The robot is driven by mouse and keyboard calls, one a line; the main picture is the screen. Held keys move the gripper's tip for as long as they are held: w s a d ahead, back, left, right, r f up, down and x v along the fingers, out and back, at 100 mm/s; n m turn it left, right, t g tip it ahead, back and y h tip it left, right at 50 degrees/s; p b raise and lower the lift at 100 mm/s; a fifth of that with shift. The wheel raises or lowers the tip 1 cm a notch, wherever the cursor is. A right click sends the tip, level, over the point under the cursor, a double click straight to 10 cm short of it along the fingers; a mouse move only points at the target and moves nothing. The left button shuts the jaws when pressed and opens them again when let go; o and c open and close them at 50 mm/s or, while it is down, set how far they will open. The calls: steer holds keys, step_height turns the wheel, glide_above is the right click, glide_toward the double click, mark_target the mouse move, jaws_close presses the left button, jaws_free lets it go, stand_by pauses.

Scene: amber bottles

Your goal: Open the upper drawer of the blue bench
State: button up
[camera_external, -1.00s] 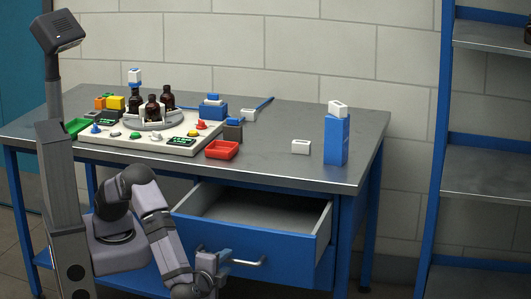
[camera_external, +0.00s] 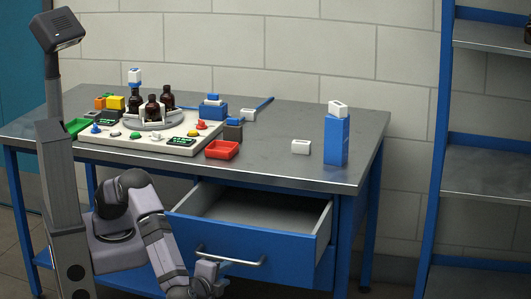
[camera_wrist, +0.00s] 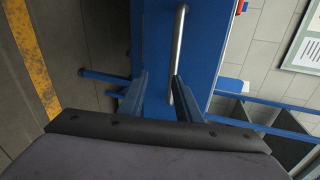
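The blue bench (camera_external: 290,172) has a steel top. Its upper drawer (camera_external: 255,208) is pulled well out, and its grey inside shows empty where visible. The blue drawer front carries a horizontal metal bar handle (camera_external: 232,258). My gripper (camera_external: 212,270) is low in front of the drawer, just below the left part of the handle. In the wrist view, my gripper's fingers (camera_wrist: 160,85) are spread apart. The handle (camera_wrist: 177,45) appears as an upright bar near the right fingertip, with the blue drawer front behind it. No grip on it shows.
On the bench top are a white control panel (camera_external: 130,146) with brown bottles (camera_external: 153,107), a red tray (camera_external: 222,150), a white block (camera_external: 301,147) and a tall blue box (camera_external: 337,140). A blue shelf rack (camera_external: 487,180) stands at the right. The floor right of the bench looks clear.

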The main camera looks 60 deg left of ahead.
step_height(320, 180, down, 4)
steer(key=w+d+m+g+h, duration=0.1)
steer(key=w+d+m+h, duration=0.1)
step_height(320, 180, up, 15)
steer(key=n+g+h+p, duration=0.3)
steer(key=g+h+p, duration=0.4)
steer(key=p, duration=3)
glide_above(220, 260)
steer(key=d, duration=0.1)
steer(key=g, duration=0.1)
steer(key=shift+s+f+y, duration=0.1)
steer(key=shift+s+y, duration=0.2)
steer(key=shift+s, duration=0.15)
steer(key=shift+f, duration=0.1)
steer(key=shift+w+a+f, duration=0.15)
steer(key=shift+f, duration=1.05)
steer(key=shift+w+a+f, duration=0.2)
steer(key=shift+f, duration=0.95)
steer(key=shift+w+a+f, duration=0.15)
steer(key=shift+f, duration=1.05)
steer(key=shift+c, duration=0.7)
